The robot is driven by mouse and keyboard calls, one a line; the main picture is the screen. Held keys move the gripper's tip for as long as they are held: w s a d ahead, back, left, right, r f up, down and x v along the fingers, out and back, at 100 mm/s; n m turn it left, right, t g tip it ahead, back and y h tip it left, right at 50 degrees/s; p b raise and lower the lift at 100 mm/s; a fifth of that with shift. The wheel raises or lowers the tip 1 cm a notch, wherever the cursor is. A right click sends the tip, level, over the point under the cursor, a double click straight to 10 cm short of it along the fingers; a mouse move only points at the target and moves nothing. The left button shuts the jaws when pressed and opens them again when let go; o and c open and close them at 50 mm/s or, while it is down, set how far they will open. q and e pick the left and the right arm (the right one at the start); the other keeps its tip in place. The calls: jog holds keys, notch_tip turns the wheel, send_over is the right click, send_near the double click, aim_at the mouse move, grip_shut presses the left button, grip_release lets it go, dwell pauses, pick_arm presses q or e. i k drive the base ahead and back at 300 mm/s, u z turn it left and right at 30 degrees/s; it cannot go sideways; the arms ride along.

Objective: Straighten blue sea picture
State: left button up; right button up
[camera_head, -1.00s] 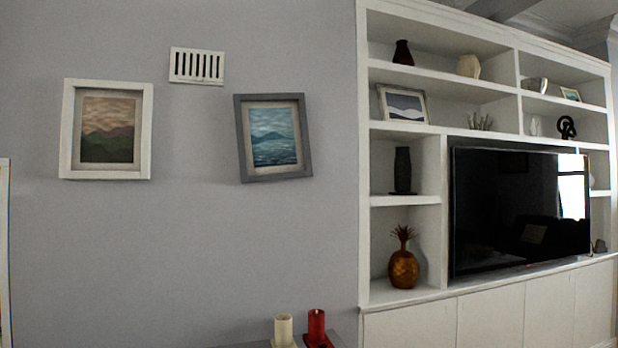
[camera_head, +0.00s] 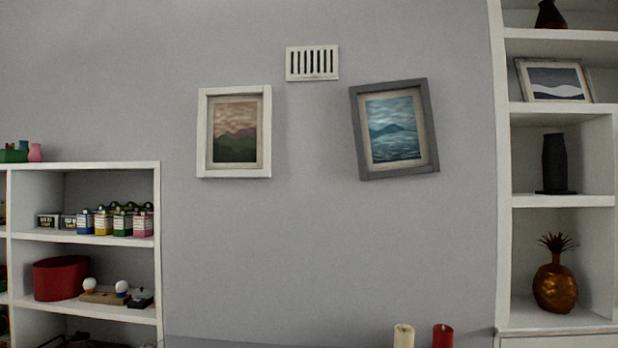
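The blue sea picture (camera_head: 393,128) hangs on the grey wall, right of centre in the head view. It has a grey frame and shows blue water with a dark mountain. It is tilted, with its left side leaning so that the top edge rises to the right. A white-framed picture (camera_head: 234,132) of brown and green hills hangs to its left and looks nearly level. Neither of my grippers shows in the head view.
A white vent (camera_head: 312,63) is on the wall between and above the pictures. A cream candle (camera_head: 404,336) and a red candle (camera_head: 443,336) stand below. White shelves with objects stand at left (camera_head: 157,200) and right (camera_head: 505,160).

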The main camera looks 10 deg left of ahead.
aim_at(393, 122)
jog(key=u, duration=0.8)
jog(key=i, duration=1.05)
jog(key=u, duration=0.1)
